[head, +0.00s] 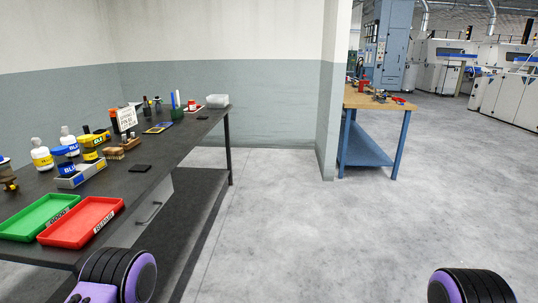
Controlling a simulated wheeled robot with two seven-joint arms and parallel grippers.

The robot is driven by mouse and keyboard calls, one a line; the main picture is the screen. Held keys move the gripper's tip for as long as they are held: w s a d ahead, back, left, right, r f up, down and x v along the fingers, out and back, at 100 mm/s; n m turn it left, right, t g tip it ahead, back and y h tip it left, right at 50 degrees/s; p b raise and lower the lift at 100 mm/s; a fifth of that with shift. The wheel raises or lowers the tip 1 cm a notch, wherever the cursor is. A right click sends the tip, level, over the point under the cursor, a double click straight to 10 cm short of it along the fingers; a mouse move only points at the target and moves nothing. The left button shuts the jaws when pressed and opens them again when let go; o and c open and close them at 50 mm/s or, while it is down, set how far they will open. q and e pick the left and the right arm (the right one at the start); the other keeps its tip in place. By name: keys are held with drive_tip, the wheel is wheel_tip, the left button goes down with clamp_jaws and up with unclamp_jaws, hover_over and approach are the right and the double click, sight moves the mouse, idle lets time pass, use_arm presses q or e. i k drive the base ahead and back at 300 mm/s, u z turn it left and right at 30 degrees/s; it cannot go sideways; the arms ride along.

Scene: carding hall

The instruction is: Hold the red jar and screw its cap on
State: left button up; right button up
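I cannot single out the red jar or its cap for sure. A small red and white item (192,104) stands near the far end of the dark table (150,196), by a clear plastic box (217,101). A red cup-like item (365,86) stands on the wooden-topped bench (385,101) farther off. Both are too small to tell whether they carry a cap. Neither of my grippers is in view; only rounded black and purple parts of my arms show at the bottom edge.
A green tray (30,230) and a red tray (105,231) lie at the table's near end. Behind them stand yellow and blue containers (68,154), white bottles (41,160) and a small sign (126,118). The grey floor (275,215) between table and bench is clear. A wall end (328,120) stands beside the bench.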

sight(192, 105)
drive_tip(key=i, duration=8.1)
drive_tip(key=u, duration=4.05)
